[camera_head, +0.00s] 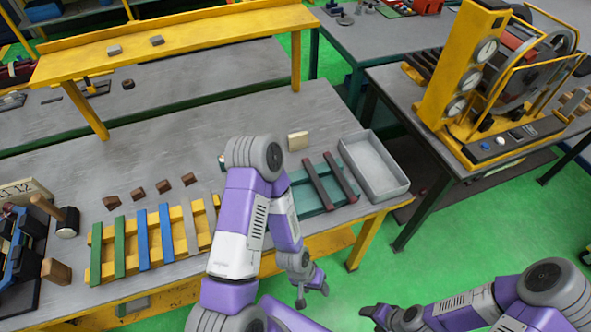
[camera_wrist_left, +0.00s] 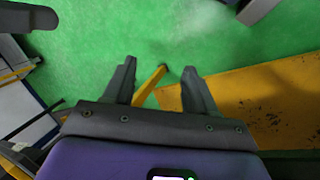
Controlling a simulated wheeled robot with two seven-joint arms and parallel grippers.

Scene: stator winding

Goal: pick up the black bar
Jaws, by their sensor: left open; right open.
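I cannot make out a clearly black bar in either view; my left arm covers part of the bar area. A yellow rack (camera_head: 107,271) holds green, blue and grey bars side by side. A teal rack (camera_head: 308,211) to its right holds two dark reddish-brown bars (camera_head: 319,187). My left gripper (camera_head: 313,292) is open and empty, beyond the table's front edge. In the left wrist view its fingers (camera_wrist_left: 160,72) are apart over the green floor. My right gripper (camera_head: 368,314) is open and empty over the floor, right of the left gripper.
A grey tray (camera_head: 403,188) stands at the table's right end. A cream block (camera_head: 298,141) and several brown blocks (camera_head: 137,194) lie behind the racks. A mallet (camera_head: 66,231) is at the left. A raised yellow shelf (camera_head: 205,38) spans the back. Green floor lies free in front.

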